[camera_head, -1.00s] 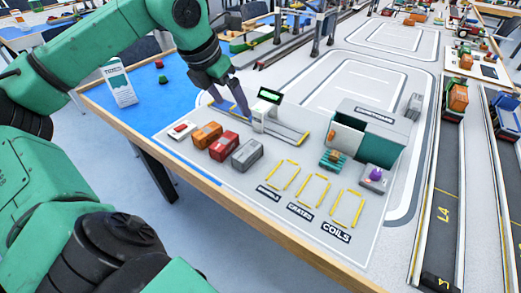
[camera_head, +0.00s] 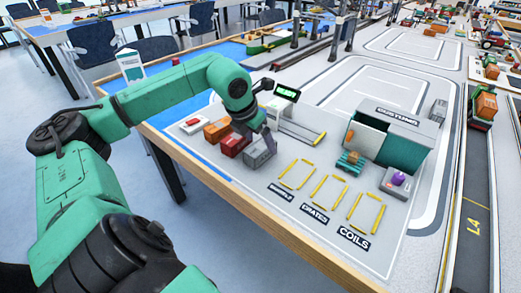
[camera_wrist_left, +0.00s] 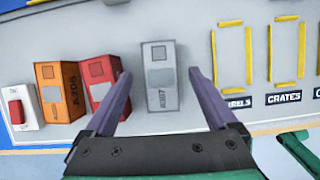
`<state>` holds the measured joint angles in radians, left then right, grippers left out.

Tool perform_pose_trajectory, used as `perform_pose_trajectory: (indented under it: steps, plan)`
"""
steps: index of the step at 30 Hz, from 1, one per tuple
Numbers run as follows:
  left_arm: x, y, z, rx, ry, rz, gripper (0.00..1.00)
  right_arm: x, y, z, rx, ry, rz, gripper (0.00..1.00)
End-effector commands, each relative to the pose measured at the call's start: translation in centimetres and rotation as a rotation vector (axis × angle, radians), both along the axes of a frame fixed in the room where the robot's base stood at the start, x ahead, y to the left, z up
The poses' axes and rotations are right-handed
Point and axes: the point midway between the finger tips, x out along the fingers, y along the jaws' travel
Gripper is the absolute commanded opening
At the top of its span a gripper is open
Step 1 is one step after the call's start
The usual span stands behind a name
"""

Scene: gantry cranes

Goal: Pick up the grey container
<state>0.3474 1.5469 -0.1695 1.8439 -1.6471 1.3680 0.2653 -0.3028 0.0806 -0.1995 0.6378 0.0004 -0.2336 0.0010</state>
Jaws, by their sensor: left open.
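The grey container (camera_head: 260,152) stands on the table mat at the right end of a short row of containers. It also shows in the left wrist view (camera_wrist_left: 160,75), upright between my left gripper's fingers. My left gripper (camera_wrist_left: 160,88) is open, with one purple finger on each side of the grey container and a gap on both sides. Its left finger overlaps the red container in the wrist view. In the head view the wrist hides part of the gripper above the row. I do not see my right gripper.
The red container (camera_head: 233,144) and orange container (camera_head: 216,130) stand close on the left, then a white box with a red top (camera_head: 193,123). Yellow-marked bays (camera_head: 328,190) lie clear to the right. A customs shed (camera_head: 388,138) stands beyond.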

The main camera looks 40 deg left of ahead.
Motion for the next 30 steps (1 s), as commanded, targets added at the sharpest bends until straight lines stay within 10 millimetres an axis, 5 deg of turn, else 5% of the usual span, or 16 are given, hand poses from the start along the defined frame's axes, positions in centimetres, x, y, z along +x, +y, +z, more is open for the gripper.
perform_pose_trajectory:
  steps: [6,12,19,30]
  plan:
    - [1.3,-0.2,-3.2,-0.004,0.0,-0.001,0.91,-0.4,0.0,0.6,0.0,0.001,0.002,0.6]
    - [1.3,-0.1,-3.4,0.0,0.0,0.0,0.91,-0.4,0.0,0.5,0.0,0.001,0.002,0.6]
    - [1.3,-0.1,-3.4,0.0,0.001,0.0,0.03,-0.4,0.0,0.5,0.0,0.001,0.001,0.6]
    - [1.4,-0.1,-2.5,0.0,-0.001,0.001,0.0,-0.4,0.0,0.7,0.001,0.001,0.001,0.6]
